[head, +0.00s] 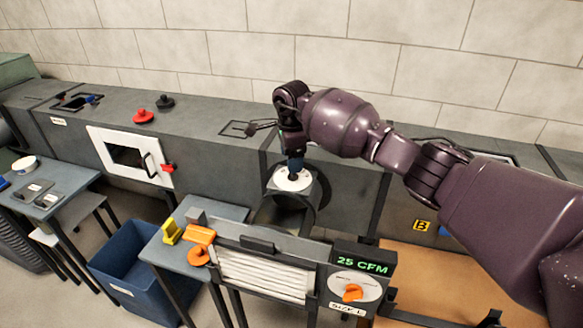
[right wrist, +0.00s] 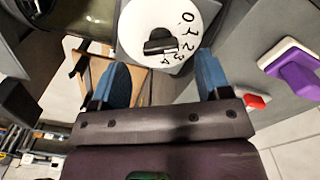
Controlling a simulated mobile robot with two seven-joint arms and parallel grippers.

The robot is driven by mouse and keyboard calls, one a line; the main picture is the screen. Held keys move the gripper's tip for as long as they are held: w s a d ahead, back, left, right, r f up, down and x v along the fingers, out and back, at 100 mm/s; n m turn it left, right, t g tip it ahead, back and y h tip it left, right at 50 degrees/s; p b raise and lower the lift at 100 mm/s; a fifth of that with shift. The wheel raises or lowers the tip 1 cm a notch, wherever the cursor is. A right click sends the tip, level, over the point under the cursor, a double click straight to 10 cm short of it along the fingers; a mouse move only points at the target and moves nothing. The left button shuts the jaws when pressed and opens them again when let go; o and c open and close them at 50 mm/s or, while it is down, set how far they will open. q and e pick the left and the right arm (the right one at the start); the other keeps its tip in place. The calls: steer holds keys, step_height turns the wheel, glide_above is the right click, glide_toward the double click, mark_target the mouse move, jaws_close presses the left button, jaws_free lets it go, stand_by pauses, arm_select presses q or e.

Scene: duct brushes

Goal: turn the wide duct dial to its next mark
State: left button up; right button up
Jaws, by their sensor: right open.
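The duct dial is a white disc (head: 293,180) with a black knob, on top of the wide round duct (head: 283,212) in the head view. In the right wrist view the dial (right wrist: 136,22) shows the marks 0 to 4 along its right side, and its black knob (right wrist: 160,40) sits just beyond my fingers. Which mark the knob points to is unclear. My right gripper (head: 294,160) is pointed down above the dial. Its blue fingers (right wrist: 164,78) are apart with nothing between them, one to each side below the knob. My left gripper is out of view.
A front panel with an orange knob (head: 352,293) and a "25 CFM" display (head: 362,264) stands nearer. Yellow and orange pieces lie on a small table (head: 170,252) at left, beside a blue bin (head: 128,262). A purple handle (right wrist: 296,66) shows in the wrist view.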

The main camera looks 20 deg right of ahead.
steer(key=shift+f, duration=2)
steer(key=c, duration=0.9)
